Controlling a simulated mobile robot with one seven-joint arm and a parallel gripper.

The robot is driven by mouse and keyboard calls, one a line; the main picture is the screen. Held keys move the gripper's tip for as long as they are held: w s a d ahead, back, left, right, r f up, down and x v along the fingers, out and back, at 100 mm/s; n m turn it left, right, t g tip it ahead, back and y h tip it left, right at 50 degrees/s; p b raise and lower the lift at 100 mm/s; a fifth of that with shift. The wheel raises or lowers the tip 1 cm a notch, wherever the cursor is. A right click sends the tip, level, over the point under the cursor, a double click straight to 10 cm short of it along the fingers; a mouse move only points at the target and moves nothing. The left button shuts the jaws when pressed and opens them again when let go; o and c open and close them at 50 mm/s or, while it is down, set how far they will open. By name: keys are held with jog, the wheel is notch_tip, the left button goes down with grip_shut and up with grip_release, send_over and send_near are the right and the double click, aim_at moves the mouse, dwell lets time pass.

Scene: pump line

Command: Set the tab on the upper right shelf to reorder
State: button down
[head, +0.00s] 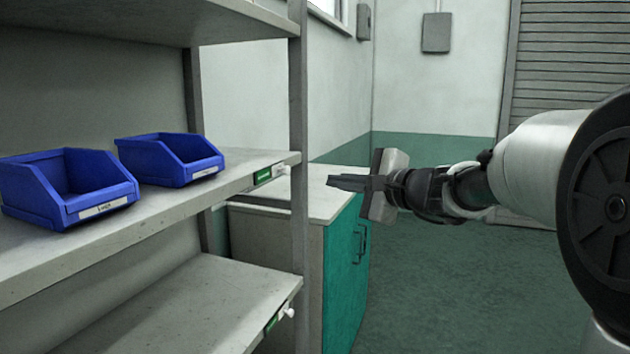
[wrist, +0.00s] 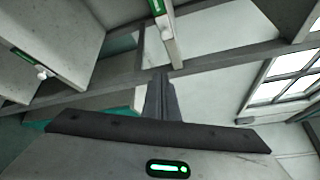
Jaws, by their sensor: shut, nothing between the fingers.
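The upper right shelf's tab has a green label (head: 263,176) and a white knob (head: 282,169) at its right end, on the shelf's front edge near the post. My gripper (head: 332,183) is shut and empty, to the right of this tab and apart from it, pointing left. In the wrist view the shut fingers (wrist: 161,97) point up the picture, below what looks like the same white knob (wrist: 166,33) and green label (wrist: 157,7). The label's writing is too small to read.
A lower shelf has a similar green tab (head: 271,323). Two blue bins (head: 178,160) stand on the upper shelf. A grey post (head: 298,120) rises beside the tab. A cabinet with a teal door (head: 343,270) stands behind. Floor at the right is clear.

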aim_at(283, 170)
jog(key=shift+s, duration=0.1)
jog(key=w+a, duration=0.4)
jog(key=a, duration=0.4)
jog(key=shift+w+a+r+p, duration=0.15)
jog(key=shift+w+r+p, duration=0.05)
jog(key=shift+w+p, duration=0.15)
dwell(0.4)
